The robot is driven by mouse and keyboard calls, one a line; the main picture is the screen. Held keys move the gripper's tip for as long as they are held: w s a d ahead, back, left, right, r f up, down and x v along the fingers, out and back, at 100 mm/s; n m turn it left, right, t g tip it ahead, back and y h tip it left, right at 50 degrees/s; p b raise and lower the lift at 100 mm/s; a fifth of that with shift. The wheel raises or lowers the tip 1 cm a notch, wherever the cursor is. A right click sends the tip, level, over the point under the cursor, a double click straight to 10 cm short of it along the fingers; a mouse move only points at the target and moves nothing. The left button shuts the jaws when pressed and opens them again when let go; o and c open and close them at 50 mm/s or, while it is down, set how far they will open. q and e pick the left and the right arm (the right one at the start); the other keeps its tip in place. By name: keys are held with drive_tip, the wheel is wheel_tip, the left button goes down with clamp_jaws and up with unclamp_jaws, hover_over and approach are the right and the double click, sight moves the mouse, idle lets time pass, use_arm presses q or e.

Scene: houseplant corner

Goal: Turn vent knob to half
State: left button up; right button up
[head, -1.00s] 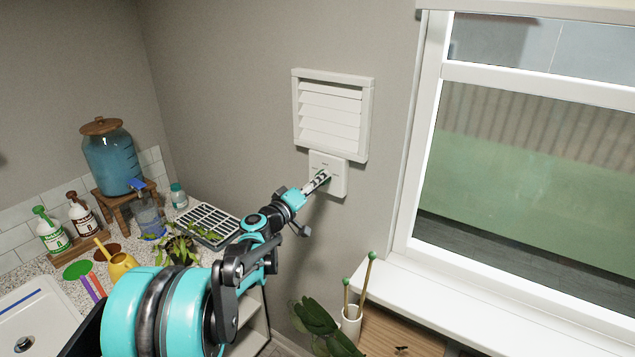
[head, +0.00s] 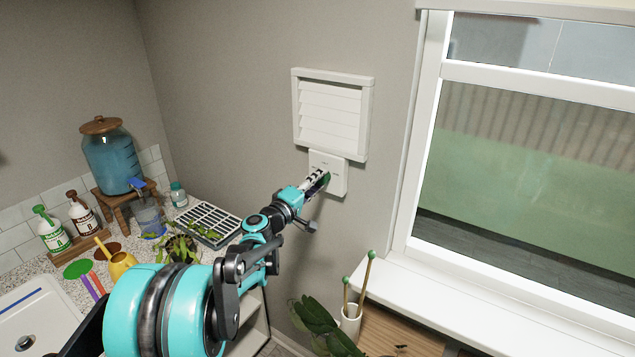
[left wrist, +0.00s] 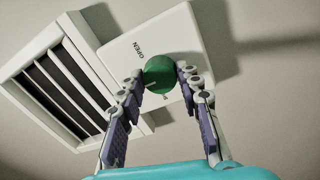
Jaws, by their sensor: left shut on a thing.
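The vent knob is a round green knob (left wrist: 159,74) on a white wall plate (left wrist: 188,35) in the left wrist view; in the head view a little of its green shows beside my fingers. My left gripper (left wrist: 158,80) is shut on it, one finger on each side. In the head view the gripper (head: 318,181) reaches up to the plate (head: 336,186) from the lower left. The word OPEN is legible on the plate; other marks are hidden or too small. The white louvred vent (head: 331,115) sits above the plate, with dark gaps between its slats in the left wrist view (left wrist: 62,85).
A counter at left holds a blue water dispenser (head: 110,158), two pump bottles, a seed tray (head: 208,222), a plant and a yellow watering can (head: 119,264). A window (head: 530,150) with a white sill is at right. A white cup with green-tipped sticks (head: 351,325) stands below.

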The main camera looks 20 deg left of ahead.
use_arm(q)
drive_tip(key=o, duration=1.2)
drive_tip(key=shift+c, duration=0.2)
drive_tip(key=s+a, duration=0.2)
drive_tip(key=s, duration=1)
drive_tip(key=shift+f, duration=0.25)
drive_tip(key=shift+d, duration=0.15)
drive_tip(key=s+d+f+m+g+h, duration=0.1)
drive_tip(key=s+d+f+m+g, duration=0.35)
drive_tip(key=d, duration=0.45)
drive_tip(key=s+d+f+m+g+h, duration=0.1)
drive_tip(key=s+d+f+m+g, duration=0.3)
drive_tip(key=d, duration=0.6)
drive_tip(key=s+f+m+g+y, duration=0.1)
drive_tip(key=s+f+m+y, duration=0.1)
drive_tip(key=s+f, duration=0.2)
drive_tip(key=s+f+m+g+y, duration=0.1)
drive_tip(key=s+f+m+y, duration=0.1)
drive_tip(key=s, duration=0.8)
drive_tip(key=shift+s+a+f+m+y+b, duration=0.25)
drive_tip(key=shift+s+f+m, duration=0.2)
drive_tip(key=shift+f, duration=0.4)
